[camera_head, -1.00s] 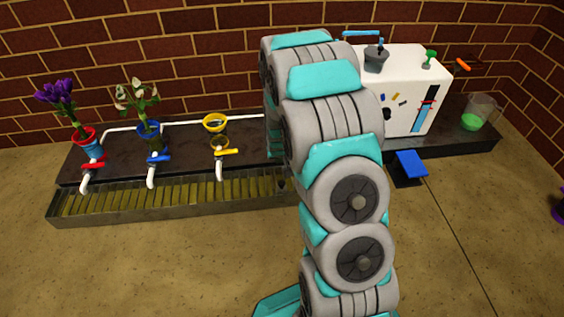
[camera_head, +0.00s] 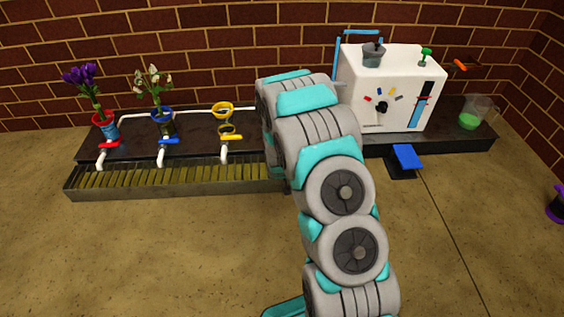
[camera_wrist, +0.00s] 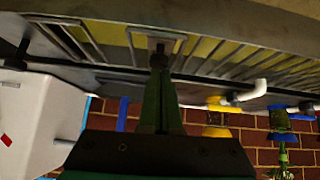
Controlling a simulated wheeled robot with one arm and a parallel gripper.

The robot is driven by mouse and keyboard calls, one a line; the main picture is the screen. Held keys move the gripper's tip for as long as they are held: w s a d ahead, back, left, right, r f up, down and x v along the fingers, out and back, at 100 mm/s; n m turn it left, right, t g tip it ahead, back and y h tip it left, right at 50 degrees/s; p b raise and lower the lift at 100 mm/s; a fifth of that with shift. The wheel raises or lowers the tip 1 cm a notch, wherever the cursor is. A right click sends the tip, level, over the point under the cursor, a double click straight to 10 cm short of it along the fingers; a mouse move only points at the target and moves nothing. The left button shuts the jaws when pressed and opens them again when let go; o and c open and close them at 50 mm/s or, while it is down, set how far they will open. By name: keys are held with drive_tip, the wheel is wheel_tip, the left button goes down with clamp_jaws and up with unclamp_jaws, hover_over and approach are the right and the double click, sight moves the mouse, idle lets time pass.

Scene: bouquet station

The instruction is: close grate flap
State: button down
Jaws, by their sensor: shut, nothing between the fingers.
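The long metal drain grate (camera_head: 170,181) runs along the front of the dark counter in the head view. In the wrist view, which looks upside down, its slats (camera_wrist: 215,55) cross the top. A framed section of the grate (camera_wrist: 138,40) with a small dark knob-like part lies just beyond my fingertips; I cannot tell for sure whether this is the flap or how far open it is. My gripper (camera_wrist: 159,62) has its green fingers together, empty, very close to that part; contact is unclear. In the head view my arm hides the gripper and the grate's right end.
Red (camera_head: 108,145), blue (camera_head: 170,140) and yellow (camera_head: 231,137) taps stand over the grate, with flower pots behind. A white machine (camera_head: 393,85), a blue pedal (camera_head: 407,157) and a jug (camera_head: 475,113) are at right. The floor in front is clear.

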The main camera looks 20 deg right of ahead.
drive_tip(key=shift+s+a+f, duration=0.1)
drive_tip(key=shift+s+f, duration=0.2)
drive_tip(key=shift+f, duration=0.25)
drive_tip(key=shift+s+a+f, duration=0.1)
drive_tip(key=shift+s+f, duration=0.15)
drive_tip(key=shift+f, duration=0.25)
drive_tip(key=shift+s+f, duration=0.2)
wheel_tip(320, 180, up, 6)
drive_tip(key=f+p, duration=0.1)
drive_tip(key=s+a+r+p, duration=0.2)
drive_tip(key=s+p, duration=0.1)
drive_tip(key=s, duration=0.5)
drive_tip(key=shift+s+a+r, duration=0.25)
drive_tip(key=shift+a, duration=0.15)
